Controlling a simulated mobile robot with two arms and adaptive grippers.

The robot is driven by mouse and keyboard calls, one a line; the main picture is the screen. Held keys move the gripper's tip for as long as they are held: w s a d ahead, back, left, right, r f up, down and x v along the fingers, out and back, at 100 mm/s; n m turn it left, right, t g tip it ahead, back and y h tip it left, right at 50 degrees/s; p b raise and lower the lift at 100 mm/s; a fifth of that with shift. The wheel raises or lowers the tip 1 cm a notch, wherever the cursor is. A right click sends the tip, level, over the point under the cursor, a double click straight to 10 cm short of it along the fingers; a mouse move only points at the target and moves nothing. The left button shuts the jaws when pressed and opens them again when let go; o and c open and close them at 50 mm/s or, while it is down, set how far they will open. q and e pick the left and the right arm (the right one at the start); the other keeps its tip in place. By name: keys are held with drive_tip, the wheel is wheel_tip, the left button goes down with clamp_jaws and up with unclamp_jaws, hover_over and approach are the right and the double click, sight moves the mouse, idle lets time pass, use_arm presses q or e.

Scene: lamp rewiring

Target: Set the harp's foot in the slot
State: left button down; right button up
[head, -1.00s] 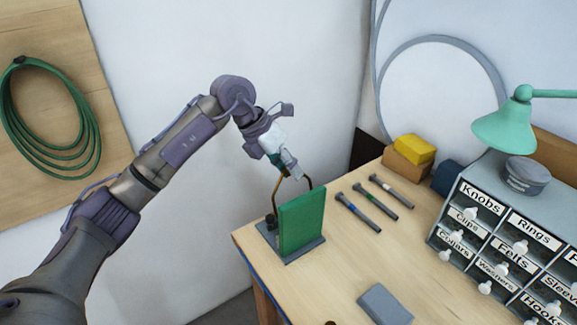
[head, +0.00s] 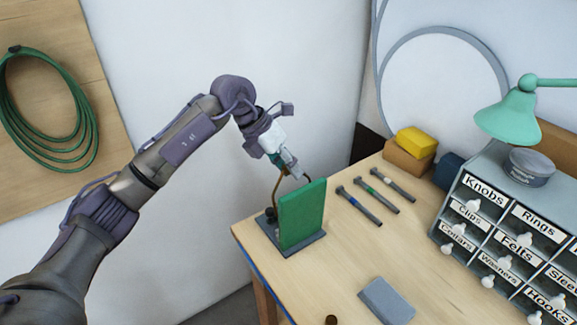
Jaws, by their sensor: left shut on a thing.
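The harp (head: 276,186) is a thin brass-coloured wire loop. My left gripper (head: 293,172) is shut on the top of the harp and holds it upright at the left end of the workbench. A green upright panel (head: 303,214) on a grey base plate (head: 306,243) stands in front of it. The panel hides the lower right part of the harp, and the slot does not show. I cannot tell whether the harp's foot touches the base. A small dark part (head: 270,214) sits beside the panel on the left. My right gripper is not in view.
Several screwdriver-like tools (head: 376,194) lie right of the panel on the workbench (head: 350,260). A grey block (head: 386,300) lies near the front. A labelled drawer cabinet (head: 500,245), a green lamp (head: 508,118) and yellow and brown boxes (head: 415,143) stand right and behind.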

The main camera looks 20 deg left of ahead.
use_arm(q)
drive_tip(key=shift+f, duration=0.2)
idle(0.7)
drive_tip(key=c, duration=0.8)
unclamp_jaws()
drive_tip(key=shift+f, duration=0.1)
drive_tip(key=v, duration=1.2)
drive_tip(key=shift+r, duration=0.2)
drive_tip(key=d+p+v, duration=0.1)
drive_tip(key=p+v, duration=0.4)
drive_tip(key=v, duration=0.3)
drive_tip(key=shift+r, duration=0.55)
